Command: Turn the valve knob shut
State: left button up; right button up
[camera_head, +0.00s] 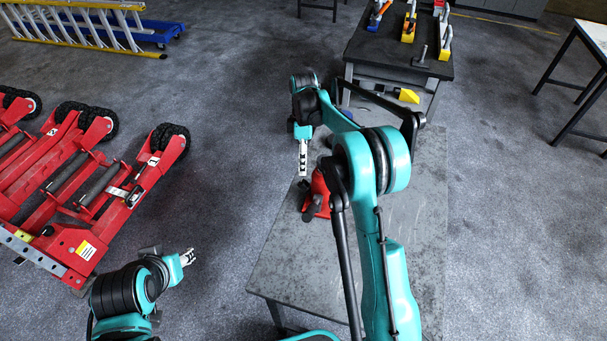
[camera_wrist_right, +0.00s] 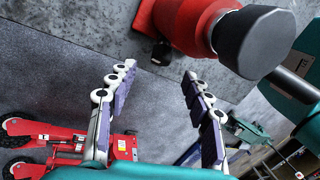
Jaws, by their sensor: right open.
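A red jack body (camera_head: 318,190) sits on the grey table, partly hidden behind my right arm. In the right wrist view its red body (camera_wrist_right: 190,22) fills the top, with a thick dark grey cylindrical end (camera_wrist_right: 253,42) to the right and a small dark part (camera_wrist_right: 161,52) below. I cannot tell for certain which part is the valve knob. My right gripper (camera_head: 303,165) points down beside the jack, on its left. In the right wrist view the right gripper (camera_wrist_right: 160,72) is open and empty, its fingertips apart from the jack. My left gripper (camera_head: 187,257) is off the table at lower left; its opening is unclear.
The grey worktable (camera_head: 290,265) is bare in front of the jack. A red wheeled frame (camera_head: 100,190) stands on the floor at left. A black bench (camera_head: 375,45) with tools is behind. A yellow ladder (camera_head: 80,25) lies at far left.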

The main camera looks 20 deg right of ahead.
aim_at(303, 181)
jog(key=b+x, duration=0.2)
jog(key=x, duration=0.5)
jog(key=shift+s, duration=0.1)
jog(key=shift+s+f, duration=0.1)
jog(key=shift+f, duration=0.1)
